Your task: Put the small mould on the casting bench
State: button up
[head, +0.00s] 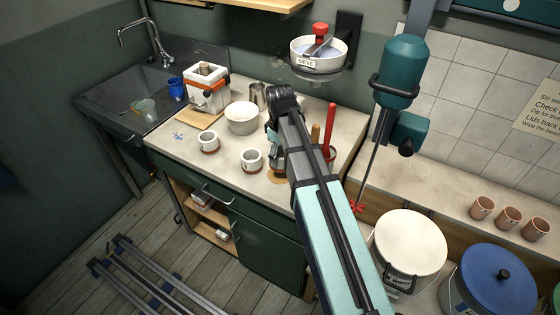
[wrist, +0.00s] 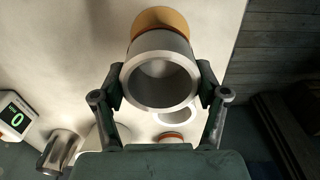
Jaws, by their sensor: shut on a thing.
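My gripper (wrist: 161,95) is shut on a grey, open-topped cylinder (wrist: 161,103), one finger on each side. In the head view my arm hides most of it. I cannot tell whether it touches the bench. A tan round disc (wrist: 160,18) shows just beyond it, and also on the bench in the head view (head: 276,178). The pale bench (head: 170,151) holds two small white round pots with brown bases, one at the left (head: 208,138) and one nearer my arm (head: 252,157). I cannot tell which thing is the small mould.
A white block with an orange band (head: 205,88), a white bowl (head: 241,119) and a metal jug (head: 257,95) stand behind. Red and wooden handles (head: 331,125) rise right of my arm. A sieve bowl (head: 318,58) hangs above. A lit display (wrist: 16,118) is nearby.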

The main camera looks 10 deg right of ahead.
aim_at(280, 164)
jog(key=shift+f+p, duration=0.5)
jog(key=shift+f, duration=1.75)
jog(key=shift+f, duration=0.1)
jog(key=o, duration=1.3)
jog(key=shift+o, duration=0.2)
notch_tip(280, 164, up, 12)
jog(key=b, duration=0.2)
jog(key=shift+b, duration=0.4)
